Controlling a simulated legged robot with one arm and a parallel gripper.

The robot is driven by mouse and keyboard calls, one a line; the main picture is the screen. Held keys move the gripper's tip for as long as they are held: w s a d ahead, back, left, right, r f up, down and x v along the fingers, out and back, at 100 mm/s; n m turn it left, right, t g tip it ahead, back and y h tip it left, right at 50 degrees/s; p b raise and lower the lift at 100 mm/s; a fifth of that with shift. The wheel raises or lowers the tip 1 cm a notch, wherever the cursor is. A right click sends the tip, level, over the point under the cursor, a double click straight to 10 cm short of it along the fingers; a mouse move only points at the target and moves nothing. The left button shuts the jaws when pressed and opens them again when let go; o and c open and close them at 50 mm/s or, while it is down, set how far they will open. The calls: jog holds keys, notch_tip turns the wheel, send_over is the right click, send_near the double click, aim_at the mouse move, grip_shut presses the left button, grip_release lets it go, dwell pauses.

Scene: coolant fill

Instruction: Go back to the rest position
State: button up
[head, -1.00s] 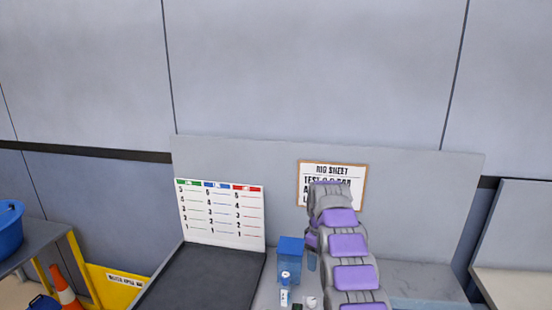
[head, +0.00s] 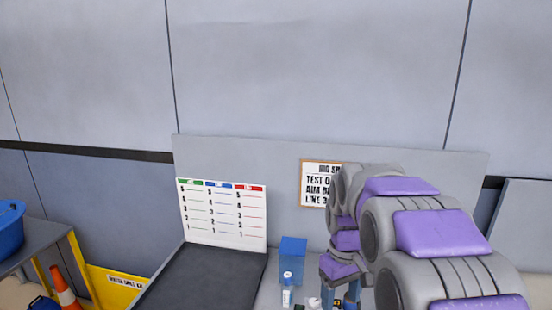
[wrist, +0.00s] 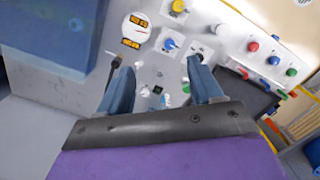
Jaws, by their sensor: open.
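My gripper (wrist: 162,78) is open in the wrist view, its two blue fingers spread apart with nothing held between them. In the head view the blue fingers (head: 346,297) show at the lower edge, under my bent purple and grey arm. The gripper hangs over the grey bench, to the right of a blue box (head: 293,250) and a white bottle with a blue cap (head: 287,286). My arm hides the right part of the bench and part of the rig sheet (head: 318,185).
A round gauge (wrist: 136,28), a yellow knob (wrist: 178,7) and a blue knob (wrist: 169,45) lie beyond the fingers. A panel with coloured buttons (wrist: 270,60) is at right. A dark mat (head: 205,275) is clear before a white chart (head: 222,215). An orange cone (head: 63,287) stands left.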

jog(key=s+f+m+b, duration=0.1)
jog(key=s+f+m, duration=0.1)
jog(key=s, duration=1.3)
jog(key=s+f+m+b, duration=0.1)
jog(key=s+f, duration=0.4)
jog(key=s, duration=1)
jog(key=shift+s+m+g, duration=0.25)
jog(key=shift+m+g, duration=0.15)
jog(key=shift+m, duration=0.5)
jog(key=shift+a+f, duration=0.1)
